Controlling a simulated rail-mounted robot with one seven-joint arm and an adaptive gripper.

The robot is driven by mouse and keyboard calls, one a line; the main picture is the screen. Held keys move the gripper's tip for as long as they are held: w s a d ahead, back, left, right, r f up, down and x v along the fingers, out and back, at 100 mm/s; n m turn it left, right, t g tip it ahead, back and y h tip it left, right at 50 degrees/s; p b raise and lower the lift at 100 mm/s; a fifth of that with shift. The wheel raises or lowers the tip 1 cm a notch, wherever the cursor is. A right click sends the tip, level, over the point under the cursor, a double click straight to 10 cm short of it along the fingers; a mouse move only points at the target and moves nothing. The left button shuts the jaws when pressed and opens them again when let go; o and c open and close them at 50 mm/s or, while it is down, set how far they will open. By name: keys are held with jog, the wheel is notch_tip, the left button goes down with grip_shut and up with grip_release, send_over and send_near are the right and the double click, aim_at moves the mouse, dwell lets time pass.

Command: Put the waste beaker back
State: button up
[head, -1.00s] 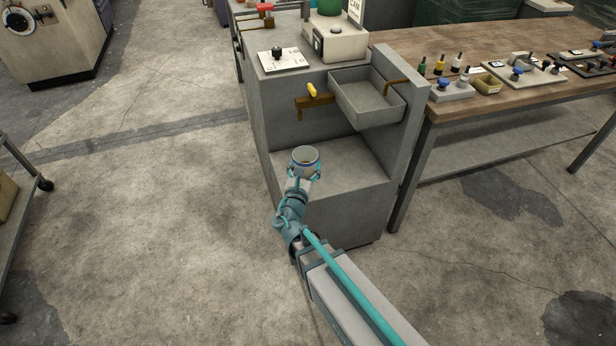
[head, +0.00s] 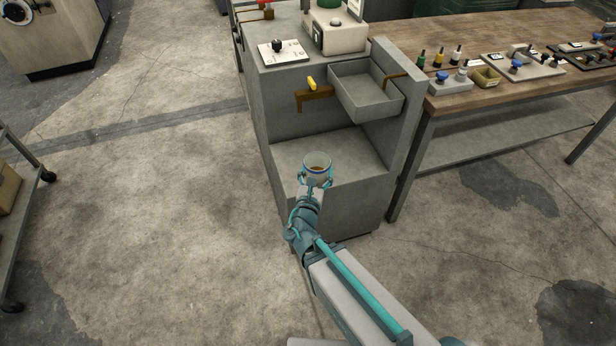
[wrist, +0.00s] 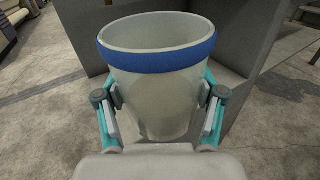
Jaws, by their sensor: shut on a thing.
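The waste beaker (head: 317,161) is a pale cup with a blue band below its rim. In the head view a little brownish content shows inside it. My gripper (head: 316,180) is shut on the beaker from the near side. In the wrist view the beaker (wrist: 158,85) stands upright between the two fingers of my gripper (wrist: 160,105), with a pad on each side. The beaker is in front of the low grey ledge (head: 350,150) of the cabinet; I cannot tell whether its base touches anything, as its lower part is hidden.
A wooden bench (head: 500,75) with small parts stands at right. A cart (head: 25,200) is at far left. The floor between is open.

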aim_at(315, 169)
jog(key=shift+w+a+f+b, duration=0.2)
jog(key=shift+w+f+b, duration=0.35)
jog(key=shift+b, duration=0.75)
jog(key=shift+w+a+f+b, duration=0.15)
jog(key=shift+w+f+b, duration=0.35)
jog(key=shift+b, duration=0.8)
jog(key=b, duration=0.2)
jog(key=w+b, duration=0.1)
jog(key=b, duration=0.2)
jog(key=w+b, duration=0.1)
jog(key=b, duration=0.1)
jog(key=shift+w+a+f, duration=0.1)
jog(key=shift+a+f, duration=0.15)
jog(key=shift+w+a+f, duration=0.1)
jog(key=shift+w+a, duration=0.1)
jog(key=shift+w, duration=0.3)
jog(key=shift+w+a, duration=0.15)
jog(key=shift+w, duration=0.3)
jog(key=w+f, duration=0.1)
jog(key=f, duration=0.2)
jog(key=w+a+f+b, duration=0.1)
jog(key=w+f, duration=0.1)
jog(key=w+f+b, duration=0.1)
jog(key=w+f, duration=0.1)
jog(key=f, duration=0.1)
jog(key=shift+a+f, duration=0.2)
jog(key=shift+f, duration=0.35)
jog(key=shift+f+b, duration=0.1)
jog(key=shift+b, duration=0.2)
jog(key=o, duration=1.3)
